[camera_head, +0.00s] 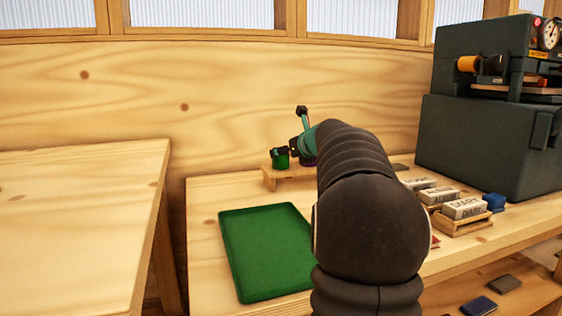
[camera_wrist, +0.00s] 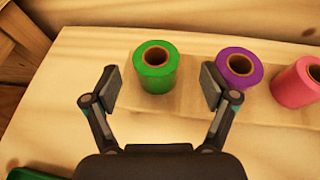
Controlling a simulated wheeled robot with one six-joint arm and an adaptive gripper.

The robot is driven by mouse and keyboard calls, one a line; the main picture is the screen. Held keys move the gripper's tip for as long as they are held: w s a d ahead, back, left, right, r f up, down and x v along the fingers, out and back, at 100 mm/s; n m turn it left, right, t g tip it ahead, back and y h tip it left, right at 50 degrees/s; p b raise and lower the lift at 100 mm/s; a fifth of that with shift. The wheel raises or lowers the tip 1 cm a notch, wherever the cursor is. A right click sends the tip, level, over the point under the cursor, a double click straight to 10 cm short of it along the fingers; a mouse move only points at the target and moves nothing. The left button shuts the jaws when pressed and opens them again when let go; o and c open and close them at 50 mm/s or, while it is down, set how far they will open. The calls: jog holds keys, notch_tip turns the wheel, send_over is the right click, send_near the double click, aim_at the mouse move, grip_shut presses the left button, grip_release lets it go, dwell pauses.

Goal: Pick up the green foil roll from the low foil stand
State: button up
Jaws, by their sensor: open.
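The green foil roll (camera_wrist: 155,72) stands upright on the low wooden foil stand (camera_wrist: 190,108) in the wrist view. It also shows in the head view (camera_head: 281,160), at the left end of the stand (camera_head: 268,177). My gripper (camera_wrist: 160,86) is open and empty, its two pads on either side of the green roll as seen from above. The right pad lies close to the purple foil roll (camera_wrist: 239,68). I cannot tell how far the fingertips are above the rolls. In the head view my arm hides most of the stand.
A pink foil roll (camera_wrist: 298,82) stands right of the purple one. A green tray (camera_head: 262,250) lies on the table in front of the stand. Another table (camera_head: 70,230) is at the left.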

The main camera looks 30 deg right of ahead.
jog(key=x, duration=0.4)
jog(key=shift+w+a, duration=0.25)
jog(key=c, duration=1.4)
jog(key=shift+o, duration=0.2)
jog(key=shift+r, duration=0.1)
